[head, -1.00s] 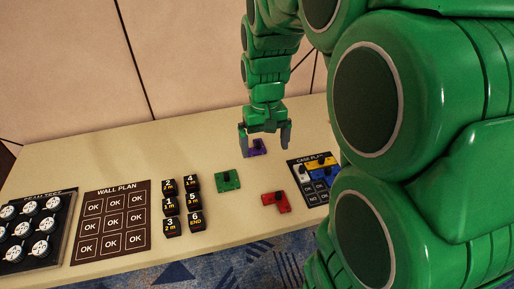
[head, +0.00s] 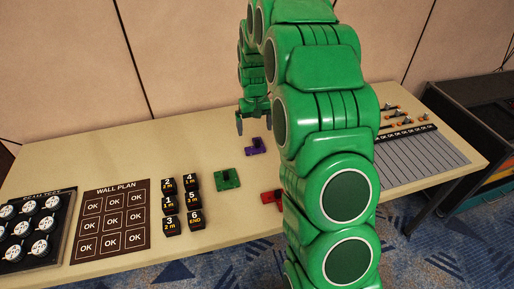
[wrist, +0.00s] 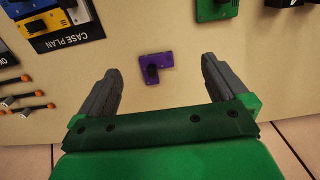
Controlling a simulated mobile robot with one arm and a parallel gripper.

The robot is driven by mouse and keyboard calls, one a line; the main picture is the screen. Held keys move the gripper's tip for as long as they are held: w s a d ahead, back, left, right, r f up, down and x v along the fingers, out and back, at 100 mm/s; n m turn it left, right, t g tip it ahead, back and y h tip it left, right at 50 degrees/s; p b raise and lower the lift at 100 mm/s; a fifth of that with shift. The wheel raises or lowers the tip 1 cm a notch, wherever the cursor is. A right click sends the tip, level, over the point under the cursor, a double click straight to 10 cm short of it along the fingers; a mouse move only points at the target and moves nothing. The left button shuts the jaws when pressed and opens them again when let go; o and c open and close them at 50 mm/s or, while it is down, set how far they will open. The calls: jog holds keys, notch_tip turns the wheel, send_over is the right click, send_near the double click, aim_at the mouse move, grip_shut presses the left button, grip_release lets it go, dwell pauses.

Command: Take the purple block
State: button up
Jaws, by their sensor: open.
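The purple block (head: 256,146) is a flat L-shaped piece with a dark knob, lying on the table behind the green block. In the wrist view the purple block (wrist: 155,68) lies between and beyond the two fingertips, apart from both. My gripper (wrist: 160,78) is open and empty, its grey fingers wide apart. In the head view my gripper (head: 254,118) is above the table near the purple block; the arm partly hides it.
A green block (head: 228,179) and a partly hidden red block (head: 270,197) lie nearer the front. Black numbered blocks (head: 182,206) and the wall plan board (head: 110,220) are on the left. The case plan board (wrist: 66,42) shows in the wrist view, with several orange-tipped sliders (wrist: 28,103).

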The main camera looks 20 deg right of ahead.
send_over(255, 148)
notch_tip(255, 148, down, 9)
jog(key=shift+f, duration=0.1)
jog(key=shift+w+f, duration=0.1)
jog(key=shift+f, duration=3.7)
jog(key=shift+c, duration=0.2)
jog(key=c, duration=0.9)
